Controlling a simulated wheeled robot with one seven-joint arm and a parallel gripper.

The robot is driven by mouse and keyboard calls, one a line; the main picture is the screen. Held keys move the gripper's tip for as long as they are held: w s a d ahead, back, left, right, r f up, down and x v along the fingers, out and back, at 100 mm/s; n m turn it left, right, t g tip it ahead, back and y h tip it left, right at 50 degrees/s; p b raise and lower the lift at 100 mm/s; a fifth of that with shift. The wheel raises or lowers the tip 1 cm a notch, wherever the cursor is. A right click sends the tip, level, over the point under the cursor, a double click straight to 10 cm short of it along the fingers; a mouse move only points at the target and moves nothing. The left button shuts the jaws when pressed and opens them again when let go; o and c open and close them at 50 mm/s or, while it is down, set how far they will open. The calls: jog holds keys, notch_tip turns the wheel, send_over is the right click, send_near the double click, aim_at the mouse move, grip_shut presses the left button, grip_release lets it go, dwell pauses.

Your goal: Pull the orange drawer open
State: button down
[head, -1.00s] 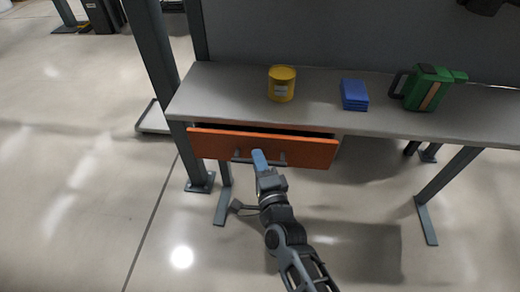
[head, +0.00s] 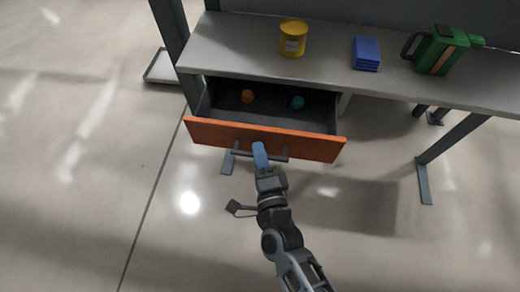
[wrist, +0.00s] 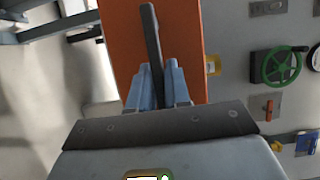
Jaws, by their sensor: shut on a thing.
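The orange drawer (head: 266,139) under the workbench stands well out from the bench, and its dark inside shows in the head view. An orange item (head: 247,96) and a teal item (head: 297,102) lie inside it. A grey bar handle (head: 278,157) crosses its front. My gripper (head: 260,155) is at this handle, with its blue fingers shut on it. In the wrist view the fingers (wrist: 159,85) close around the dark handle bar (wrist: 151,40), with the orange front (wrist: 120,40) behind.
On the bench top (head: 225,45) stand a yellow tin (head: 293,38), a blue stack (head: 366,54) and a green can (head: 437,50). A bench leg (head: 424,182) stands at right. The floor in front of the drawer is clear.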

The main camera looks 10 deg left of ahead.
jog(key=shift+f, duration=0.1)
jog(key=c, duration=1.2)
grip_release()
jog(key=shift+o, duration=0.2)
jog(key=b+v, duration=0.1)
jog(key=v, duration=0.7)
jog(key=shift+w, duration=0.1)
